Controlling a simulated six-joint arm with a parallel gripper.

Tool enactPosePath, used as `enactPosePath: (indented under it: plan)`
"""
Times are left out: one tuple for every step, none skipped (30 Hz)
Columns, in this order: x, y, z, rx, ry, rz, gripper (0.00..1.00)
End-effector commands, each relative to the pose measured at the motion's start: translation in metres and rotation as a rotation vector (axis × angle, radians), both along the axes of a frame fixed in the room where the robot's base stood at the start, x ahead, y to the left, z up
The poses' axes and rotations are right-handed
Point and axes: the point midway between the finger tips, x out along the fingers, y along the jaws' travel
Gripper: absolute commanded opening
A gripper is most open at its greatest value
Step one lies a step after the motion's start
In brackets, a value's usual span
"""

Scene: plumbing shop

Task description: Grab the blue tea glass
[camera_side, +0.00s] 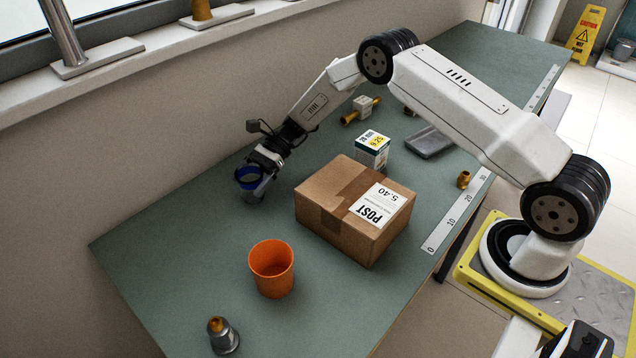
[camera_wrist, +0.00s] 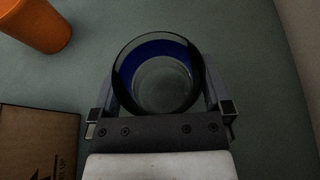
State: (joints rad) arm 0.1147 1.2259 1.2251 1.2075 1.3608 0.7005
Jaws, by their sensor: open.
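The blue tea glass (camera_side: 247,177) stands on the green bench near the wall in the side view, with a blue band around its rim. In the wrist view the glass (camera_wrist: 157,50) is seen from above, with its round rim between the two fingers. My gripper (camera_side: 262,178) is at the glass, with its jaws open. In the wrist view my gripper (camera_wrist: 160,108) has one finger on each side of the glass. I cannot tell whether the fingers touch it.
A cardboard box (camera_side: 330,215) stands right of the glass, and an orange cup (camera_side: 271,270) stands nearer the camera. A metal fitting (camera_side: 222,338), a small carton (camera_side: 372,150), a grey tray (camera_side: 430,143) and brass parts lie about.

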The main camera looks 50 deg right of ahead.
Motion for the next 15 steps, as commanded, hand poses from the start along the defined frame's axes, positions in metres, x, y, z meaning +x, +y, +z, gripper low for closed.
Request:
enactPosePath:
  plan:
    - [0.0000, -0.0002, 0.0001, 0.000, 0.000, 0.000, 1.00]
    - [0.0000, -0.0002, 0.0001, 0.000, 0.000, 0.000, 1.00]
    - [0.0000, -0.0003, 0.0001, 0.000, 0.000, 0.000, 1.00]
    - [0.0000, -0.0003, 0.0001, 0.000, 0.000, 0.000, 1.00]
    - [0.0000, -0.0003, 0.0001, 0.000, 0.000, 0.000, 1.00]
    - [0.0000, -0.0004, 0.0002, 0.000, 0.000, 0.000, 1.00]
    - [0.0000, -0.0004, 0.0002, 0.000, 0.000, 0.000, 0.97]
    - [0.0000, -0.0004, 0.0002, 0.000, 0.000, 0.000, 0.87]
    - [0.0000, -0.0004, 0.0002, 0.000, 0.000, 0.000, 0.75]
    - [0.0001, -0.0004, 0.0002, 0.000, 0.000, 0.000, 0.65]
    - [0.0000, -0.0005, 0.0002, 0.000, 0.000, 0.000, 0.56]
    - [0.0000, -0.0005, 0.0002, 0.000, 0.000, 0.000, 0.43]
    - [0.0000, -0.0005, 0.0002, 0.000, 0.000, 0.000, 0.33]
    - [0.0002, -0.0004, 0.0004, 0.000, -0.001, 0.000, 0.28]
    - [0.0002, -0.0004, 0.0005, 0.000, -0.001, 0.000, 0.28]
